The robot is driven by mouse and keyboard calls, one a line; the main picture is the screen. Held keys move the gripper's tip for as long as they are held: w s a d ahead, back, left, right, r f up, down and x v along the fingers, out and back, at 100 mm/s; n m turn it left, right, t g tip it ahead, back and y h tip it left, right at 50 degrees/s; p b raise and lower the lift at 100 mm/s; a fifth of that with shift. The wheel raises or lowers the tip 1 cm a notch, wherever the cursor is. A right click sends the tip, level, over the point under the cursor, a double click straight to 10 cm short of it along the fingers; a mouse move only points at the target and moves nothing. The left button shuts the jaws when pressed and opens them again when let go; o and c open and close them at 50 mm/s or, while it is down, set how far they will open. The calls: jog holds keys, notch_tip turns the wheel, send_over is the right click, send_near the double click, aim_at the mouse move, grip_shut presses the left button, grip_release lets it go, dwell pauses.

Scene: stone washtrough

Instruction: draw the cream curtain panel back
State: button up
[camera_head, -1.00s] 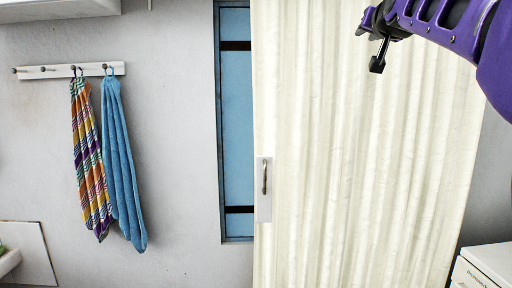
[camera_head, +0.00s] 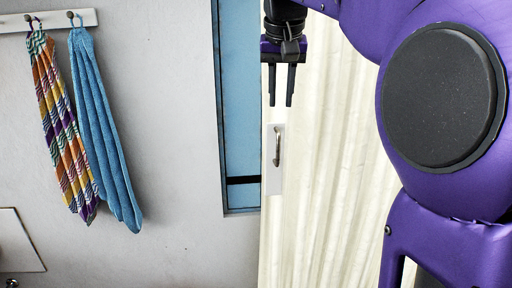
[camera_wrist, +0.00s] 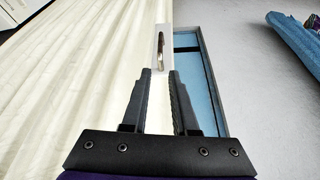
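The cream curtain panel (camera_head: 318,200) hangs in folds over the right part of a blue window or door. Its left edge carries a white plate (camera_head: 275,182) with a metal handle (camera_head: 278,146). My gripper (camera_head: 281,102) is open and empty, pointing down just above the handle in the head view. In the wrist view the handle (camera_wrist: 159,48) lies beyond the gap between the fingertips (camera_wrist: 159,72), apart from them. The curtain (camera_wrist: 75,85) fills the left of that view. My arm hides much of the curtain's right side in the head view.
The blue panel in its frame (camera_head: 240,110) shows left of the curtain. A striped towel (camera_head: 62,125) and a blue towel (camera_head: 105,130) hang from a white hook rail (camera_head: 50,20) on the grey wall (camera_head: 170,120). A pale board (camera_head: 18,240) leans low at the left.

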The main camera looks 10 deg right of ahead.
aim_at(278, 147)
jog(key=b+x, duration=0.1)
jog(key=x, duration=0.7)
jog(key=b+x, duration=0.2)
jog(key=x, duration=0.7)
jog(key=shift+s+f+b, duration=0.15)
jog(key=shift+f+b, duration=0.1)
jog(key=shift+b, duration=0.05)
grip_shut()
jog(key=shift+r, duration=0.1)
dwell(0.5)
